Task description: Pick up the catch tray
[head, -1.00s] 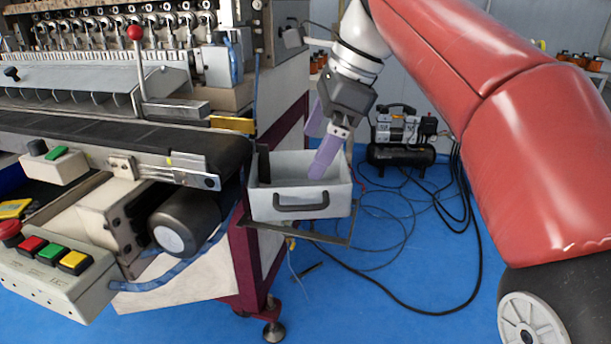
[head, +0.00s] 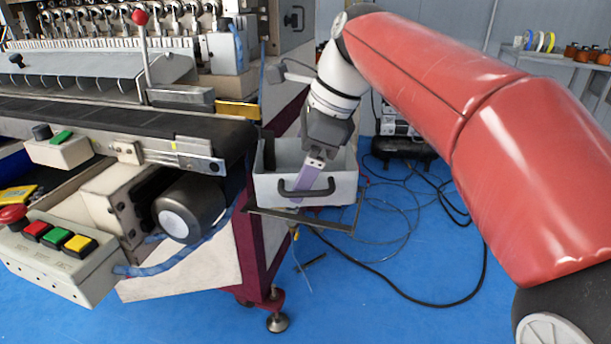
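The catch tray (head: 345,190) is a light grey open box with a dark handle (head: 306,194) on its front wall. It sits upright on a dark bracket (head: 335,224) at the end of the conveyor. My gripper (head: 299,190) points downward at the tray's front, with a purple finger across the front wall at the handle. Only one finger shows clearly; the other is hidden. I cannot tell whether the fingers are closed on the handle or only beside it. The tray does not look lifted.
The conveyor and winding machine (head: 100,110) stand close on the left, with a motor (head: 185,210) and a button box (head: 65,250) sticking out. A compressor (head: 400,147) and loose cables (head: 400,295) lie on the blue floor behind and right. Floor in front is open.

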